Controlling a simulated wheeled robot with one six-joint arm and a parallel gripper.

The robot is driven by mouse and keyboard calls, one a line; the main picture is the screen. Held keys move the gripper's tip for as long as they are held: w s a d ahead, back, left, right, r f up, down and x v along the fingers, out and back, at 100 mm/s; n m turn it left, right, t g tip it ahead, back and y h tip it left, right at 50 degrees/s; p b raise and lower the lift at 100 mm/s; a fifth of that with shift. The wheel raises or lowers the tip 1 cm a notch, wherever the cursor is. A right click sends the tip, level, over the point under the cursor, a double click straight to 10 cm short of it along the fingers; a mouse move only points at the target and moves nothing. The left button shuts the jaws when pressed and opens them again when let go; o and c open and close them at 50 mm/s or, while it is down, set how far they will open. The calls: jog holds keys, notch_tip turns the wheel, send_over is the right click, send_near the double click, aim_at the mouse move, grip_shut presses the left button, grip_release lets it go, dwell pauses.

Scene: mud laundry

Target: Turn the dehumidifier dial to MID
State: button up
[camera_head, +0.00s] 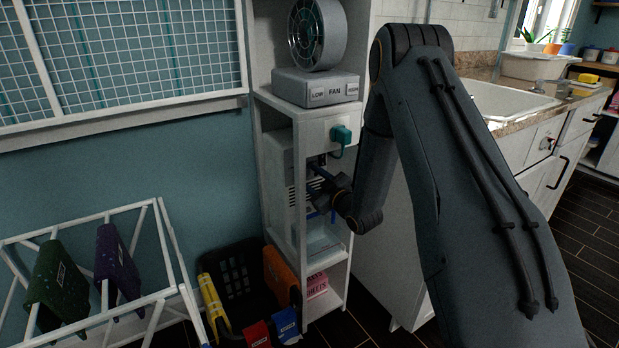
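The dehumidifier (281,183) appears to be the pale box with dark slats on its front, standing inside the narrow white shelf unit below the fan. My gripper (317,172) is at the upper front of this box, reaching in from the right. The gripper is small and dark here, so I cannot tell whether its fingers are open or shut, or whether they touch anything. I cannot make out the dial or its MID mark; the gripper and wrist cover part of the front.
A teal plug (341,135) with a cord sits just above my gripper. The white shelf unit (300,243) has narrow side posts. A black crate (233,281) and white rack (163,238) stand at lower left.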

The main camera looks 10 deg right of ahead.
jog(key=c, duration=0.7)
jog(key=shift+m, duration=0.3)
jog(key=m+p, duration=0.3)
jog(key=m, duration=0.8)
jog(key=shift+a+f+t, duration=0.1)
jog(key=shift+a+t, duration=0.05)
jog(key=shift+t, duration=0.15)
jog(key=shift+m, duration=0.3)
jog(key=o, duration=1)
jog(key=shift+o, duration=0.2)
